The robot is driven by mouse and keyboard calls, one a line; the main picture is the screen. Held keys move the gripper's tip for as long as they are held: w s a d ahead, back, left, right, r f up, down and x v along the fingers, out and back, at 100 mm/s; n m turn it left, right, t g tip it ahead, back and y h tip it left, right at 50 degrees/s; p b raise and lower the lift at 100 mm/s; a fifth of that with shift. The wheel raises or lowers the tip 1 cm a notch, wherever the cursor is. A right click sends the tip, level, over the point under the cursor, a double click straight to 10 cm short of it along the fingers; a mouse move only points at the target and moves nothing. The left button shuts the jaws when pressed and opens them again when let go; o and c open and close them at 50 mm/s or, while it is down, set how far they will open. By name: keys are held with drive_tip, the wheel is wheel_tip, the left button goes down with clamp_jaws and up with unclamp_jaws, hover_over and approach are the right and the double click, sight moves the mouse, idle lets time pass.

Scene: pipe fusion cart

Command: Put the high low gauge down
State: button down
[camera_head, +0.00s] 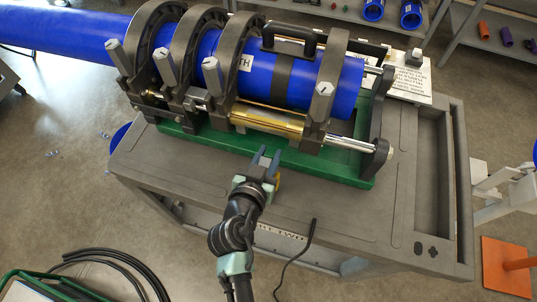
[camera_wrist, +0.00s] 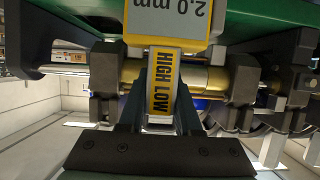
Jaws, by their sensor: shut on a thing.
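The high low gauge (camera_wrist: 163,88) is between the two fingers of my gripper (camera_wrist: 160,108) in the wrist view. Its grey head reads "2.0 mm" upside down, and its yellow-edged stem reads "HIGH LOW". In the head view my gripper (camera_head: 264,160) is at the near side of the green machine base, over the front part of the grey cart top (camera_head: 330,210). Only a small yellow bit of the gauge (camera_head: 277,181) shows beside the gripper there. I cannot tell whether the gauge touches the cart.
The fusion machine's dark clamps (camera_head: 240,60) hold a blue pipe (camera_head: 70,30) on a green base (camera_head: 345,170). Bare cart top lies right of my gripper. A recessed tray (camera_head: 432,170) is at the cart's right end. A black cable (camera_head: 297,258) hangs over the front edge.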

drive_tip(key=shift+f, duration=0.15)
drive_tip(key=shift+f, duration=0.15)
drive_tip(key=c, duration=0.6)
unclamp_jaws()
